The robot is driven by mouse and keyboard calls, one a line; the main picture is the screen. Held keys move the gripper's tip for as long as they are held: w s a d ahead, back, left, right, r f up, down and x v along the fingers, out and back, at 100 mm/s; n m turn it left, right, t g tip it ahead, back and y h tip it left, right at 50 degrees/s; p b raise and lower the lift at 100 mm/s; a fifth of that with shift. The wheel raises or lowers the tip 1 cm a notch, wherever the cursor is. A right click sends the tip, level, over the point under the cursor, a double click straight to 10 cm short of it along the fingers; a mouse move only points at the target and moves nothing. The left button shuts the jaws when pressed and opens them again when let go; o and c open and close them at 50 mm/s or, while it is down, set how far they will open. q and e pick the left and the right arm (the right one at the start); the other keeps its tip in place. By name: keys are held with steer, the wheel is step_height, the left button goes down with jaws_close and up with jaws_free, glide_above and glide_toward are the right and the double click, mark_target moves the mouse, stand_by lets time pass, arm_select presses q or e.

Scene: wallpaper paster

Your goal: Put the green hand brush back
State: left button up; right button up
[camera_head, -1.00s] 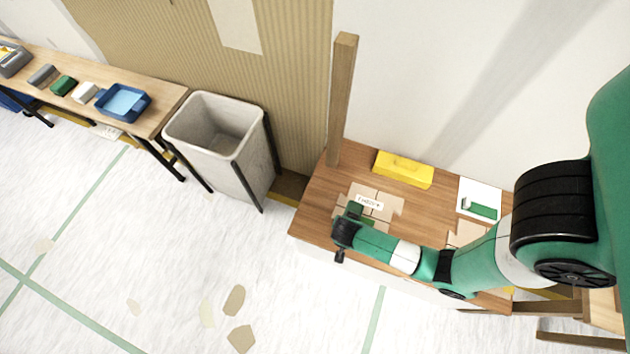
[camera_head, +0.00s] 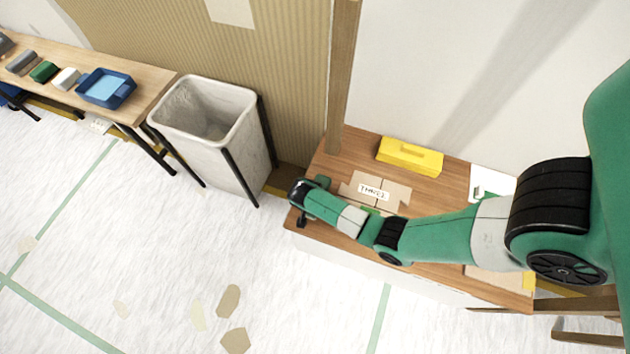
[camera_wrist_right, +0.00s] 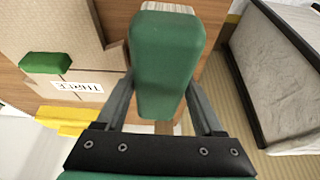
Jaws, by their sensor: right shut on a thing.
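The green hand brush (camera_wrist_right: 165,62) is between the two fingers of my right gripper (camera_wrist_right: 160,88) in the right wrist view. Its green back faces the camera and a pale edge shows at its far end. The right gripper is shut on it. In the head view this gripper (camera_head: 311,188) is over the left end of the wooden bench (camera_head: 450,174), and the brush is mostly hidden there. A second green piece (camera_wrist_right: 45,62) lies on brown cardboard beside a white label (camera_wrist_right: 78,86). My left gripper is not in view.
A yellow box (camera_head: 409,155) lies at the bench's back, near an upright wooden post (camera_head: 341,80). A grey-white bin (camera_head: 205,115) stands left of the bench. A far-left table holds a blue tray (camera_head: 106,88) and several small blocks. The floor in front is open.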

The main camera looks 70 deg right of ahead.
steer(key=f, duration=0.2)
steer(key=f+b, duration=0.1)
steer(key=shift+w+d, duration=0.2)
steer(key=shift+w, duration=0.1)
steer(key=shift+f, duration=0.25)
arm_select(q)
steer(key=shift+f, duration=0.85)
